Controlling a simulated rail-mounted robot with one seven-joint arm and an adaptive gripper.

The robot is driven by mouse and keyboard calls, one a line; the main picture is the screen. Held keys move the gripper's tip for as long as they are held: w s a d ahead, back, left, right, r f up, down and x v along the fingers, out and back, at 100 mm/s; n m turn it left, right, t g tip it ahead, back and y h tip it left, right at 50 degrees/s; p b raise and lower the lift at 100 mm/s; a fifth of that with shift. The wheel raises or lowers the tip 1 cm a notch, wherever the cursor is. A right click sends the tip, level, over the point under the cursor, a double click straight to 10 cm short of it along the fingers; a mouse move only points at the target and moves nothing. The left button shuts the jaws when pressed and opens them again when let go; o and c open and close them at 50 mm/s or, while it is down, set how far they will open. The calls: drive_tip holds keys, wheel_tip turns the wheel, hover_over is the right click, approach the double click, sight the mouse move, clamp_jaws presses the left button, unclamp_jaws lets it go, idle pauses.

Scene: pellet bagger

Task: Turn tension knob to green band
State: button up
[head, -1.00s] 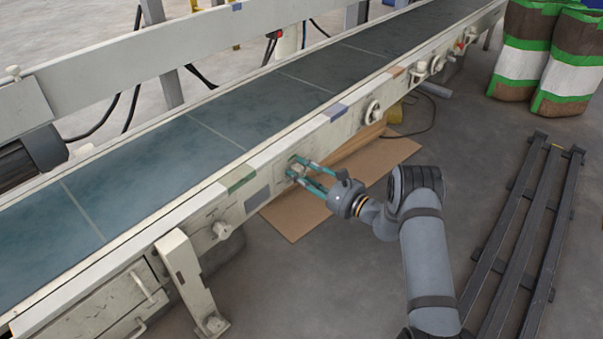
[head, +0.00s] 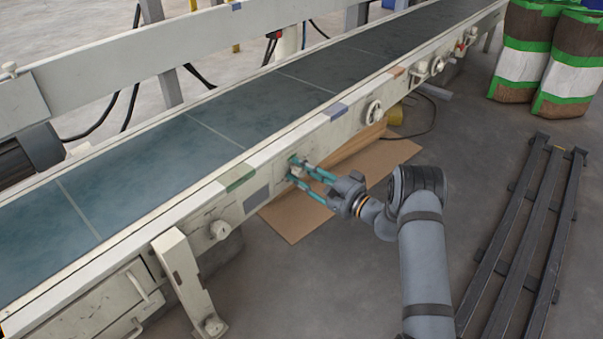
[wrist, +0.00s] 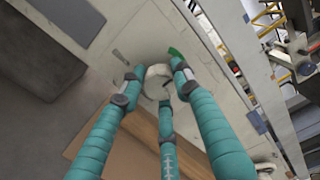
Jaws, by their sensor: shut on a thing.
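The tension knob (wrist: 158,80) is a pale round knob on the side frame of the conveyor (head: 257,176). In the wrist view the teal fingers of my gripper (wrist: 158,92) close around it. A green patch (wrist: 175,52) shows on the panel just beyond the knob, beside the right fingertip. In the head view my gripper (head: 298,172) reaches the frame from the right, and its fingers largely hide the knob. Any pointer on the knob is too small or hidden to read.
Other knobs (head: 219,230) and a handwheel (head: 374,111) stick out along the same frame. A cardboard sheet (head: 290,222) lies on the floor below. Dark metal rails (head: 520,235) lie at the right, and filled bags (head: 535,58) stand at the back right.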

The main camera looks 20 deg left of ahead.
drive_tip(key=shift+s+a+f, duration=0.1)
drive_tip(key=shift+s, duration=0.1)
drive_tip(key=o, duration=1.1)
drive_tip(key=shift+o, duration=0.2)
drive_tip(key=shift+w, duration=0.1)
drive_tip(key=shift+d, duration=0.4)
drive_tip(key=v, duration=1.1)
drive_tip(key=shift+d, duration=0.15)
